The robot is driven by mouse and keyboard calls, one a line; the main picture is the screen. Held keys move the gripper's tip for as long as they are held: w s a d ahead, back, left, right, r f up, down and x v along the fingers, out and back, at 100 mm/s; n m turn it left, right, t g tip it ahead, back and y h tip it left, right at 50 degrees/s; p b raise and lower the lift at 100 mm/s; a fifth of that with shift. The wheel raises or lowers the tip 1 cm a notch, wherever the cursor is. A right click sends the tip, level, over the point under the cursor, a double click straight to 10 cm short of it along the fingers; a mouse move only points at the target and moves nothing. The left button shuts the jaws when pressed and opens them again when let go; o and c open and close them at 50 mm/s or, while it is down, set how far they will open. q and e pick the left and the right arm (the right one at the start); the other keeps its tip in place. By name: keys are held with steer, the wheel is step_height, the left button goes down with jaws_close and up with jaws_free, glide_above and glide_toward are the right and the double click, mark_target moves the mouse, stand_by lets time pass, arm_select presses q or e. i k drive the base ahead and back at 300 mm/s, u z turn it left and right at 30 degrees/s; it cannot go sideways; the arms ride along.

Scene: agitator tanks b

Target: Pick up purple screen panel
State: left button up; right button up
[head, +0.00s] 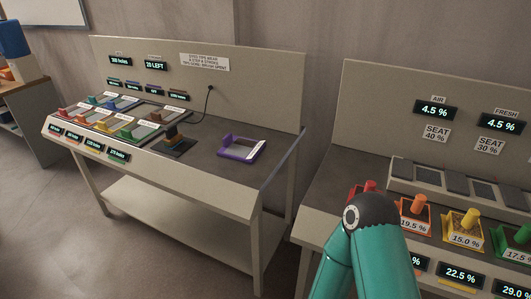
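The purple screen panel (241,149) lies flat on the right part of the left bench's top. It is a shallow purple-framed tray shape with a pale label strip along its right side. Nothing is touching it. A teal arm of mine with a dark joint rises at the bottom right, in front of the right bench. No gripper fingers show, so neither gripper can be seen.
The left bench (275,183) carries several coloured panels at its left and a dark block with an orange-brown top (174,139) left of the purple panel. A black cable (208,103) hangs behind. The right bench (330,189) holds coloured knobs and displays. Grey floor lies in front.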

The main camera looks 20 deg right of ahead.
mark_target(236, 147)
steer(key=u, duration=0.2)
steer(key=i, duration=0.9)
steer(key=z, duration=0.1)
